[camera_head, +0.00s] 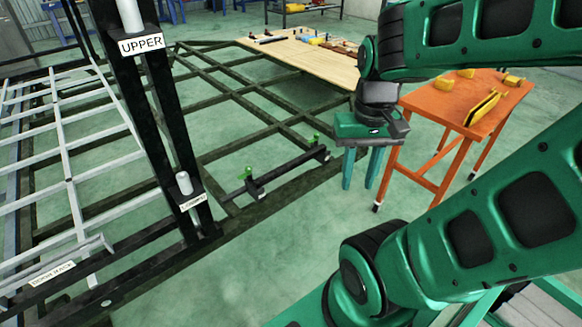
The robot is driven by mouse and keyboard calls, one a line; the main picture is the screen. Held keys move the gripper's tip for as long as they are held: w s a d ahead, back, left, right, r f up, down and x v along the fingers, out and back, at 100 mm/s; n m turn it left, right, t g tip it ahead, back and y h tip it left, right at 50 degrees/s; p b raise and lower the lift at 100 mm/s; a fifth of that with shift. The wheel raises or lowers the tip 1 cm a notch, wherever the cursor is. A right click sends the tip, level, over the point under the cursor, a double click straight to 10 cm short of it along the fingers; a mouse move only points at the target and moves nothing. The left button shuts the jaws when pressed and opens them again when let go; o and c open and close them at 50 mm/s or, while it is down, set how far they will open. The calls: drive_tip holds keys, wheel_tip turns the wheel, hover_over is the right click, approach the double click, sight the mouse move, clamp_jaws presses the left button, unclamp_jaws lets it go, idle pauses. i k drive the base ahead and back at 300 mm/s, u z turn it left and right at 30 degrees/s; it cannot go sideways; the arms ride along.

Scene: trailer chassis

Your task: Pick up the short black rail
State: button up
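A short black rail (284,169) lies along the near side of the dark chassis frame (215,155), right of the post labels. Green-topped clamps or fittings (250,184) show near its left end and its right end (316,146). My gripper (360,186) is to the right of the rail's right end in the picture, pointing down, apart from it. Its two teal fingers have a gap between them, with nothing visible in it. The height of the fingers relative to the rail is hard to tell.
Black posts (160,120) with "UPPER" and lower labels stand left of the rail. A pale slatted frame (65,165) is at far left. An orange table (465,105) with yellow items stands right, behind my gripper. A wooden board (310,58) holds small parts behind.

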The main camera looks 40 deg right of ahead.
sight(270, 176)
drive_tip(key=u, duration=0.05)
drive_tip(key=i, duration=1)
drive_tip(key=z, duration=0.05)
